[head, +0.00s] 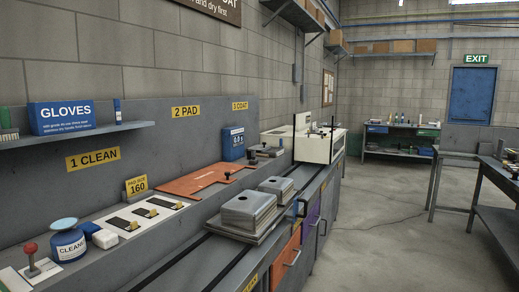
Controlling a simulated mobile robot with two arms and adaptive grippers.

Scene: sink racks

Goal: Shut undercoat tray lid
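I cannot tell for sure which thing is the undercoat tray, and no lid can be clearly made out. Under the "3 COAT" sign (240,105), a small grey tray-like item (268,152) with a dark knob sits on the back ledge beside a blue box (233,143). Farther along stands a cream box-like unit (314,148) with a raised pale part behind and thin dark uprights. It is too small to tell how its top stands. Neither of my grippers is in view.
An orange plate (205,180), a blue CLEAN pot (68,244) and a red-knobbed lever (31,252) line the ledge.

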